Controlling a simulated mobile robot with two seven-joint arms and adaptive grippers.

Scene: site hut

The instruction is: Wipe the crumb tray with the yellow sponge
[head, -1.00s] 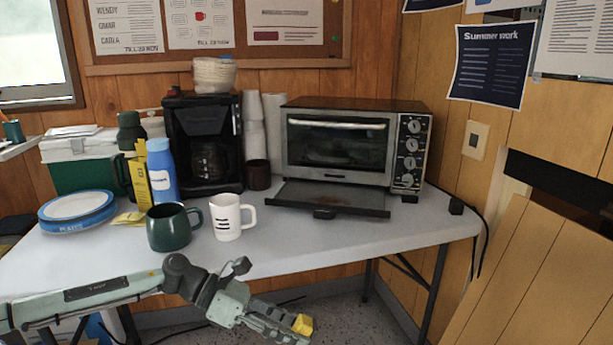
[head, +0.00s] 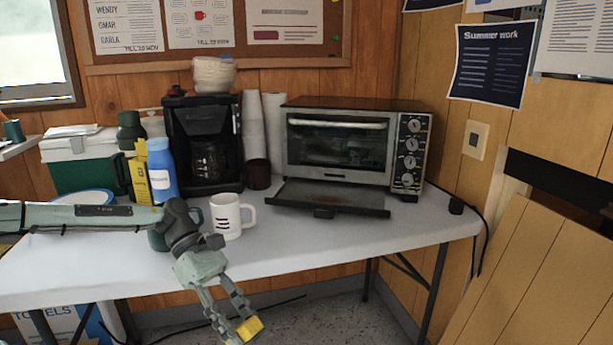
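The crumb tray (head: 330,198) is a dark, flat tray pulled out beneath the toaster oven (head: 337,145), with a brownish patch on its surface. My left gripper (head: 240,326) hangs in front of the table's front edge, low and left of the tray. It is shut on the yellow sponge (head: 250,328), which sticks out at the fingertips, apart from the tray. My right gripper is not in view.
On the white table (head: 300,245), a white mug (head: 229,216) stands left of the tray. A green mug (head: 158,235) is partly hidden behind my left arm. A coffee maker (head: 205,145), a blue bottle (head: 161,170) and stacked cups stand behind. The table's front right is clear.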

